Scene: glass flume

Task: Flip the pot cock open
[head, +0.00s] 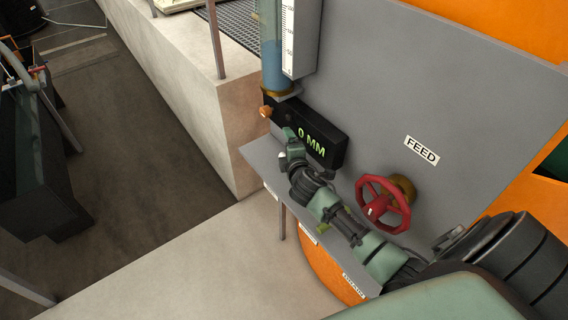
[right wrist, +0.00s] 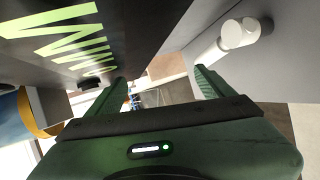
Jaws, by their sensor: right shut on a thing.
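A small white cock with a round end (right wrist: 240,32) stands out from the grey shelf in the right wrist view. I take it for the pot cock. In the head view a bit of white (head: 282,156) shows beside my right gripper (head: 289,134), just below the black display box. My right gripper, also in the wrist view (right wrist: 158,90), is shut on the cock's white handle, its right finger against the stem. The exact contact is partly hidden. My left gripper is out of view.
The black display box (head: 330,154) reads 0 MM, close beside the gripper, under a clear tube (head: 271,45) of blue water. A red handwheel (head: 372,212) by the FEED label stands near my right forearm. The grey shelf (head: 262,158) has labels along its edge.

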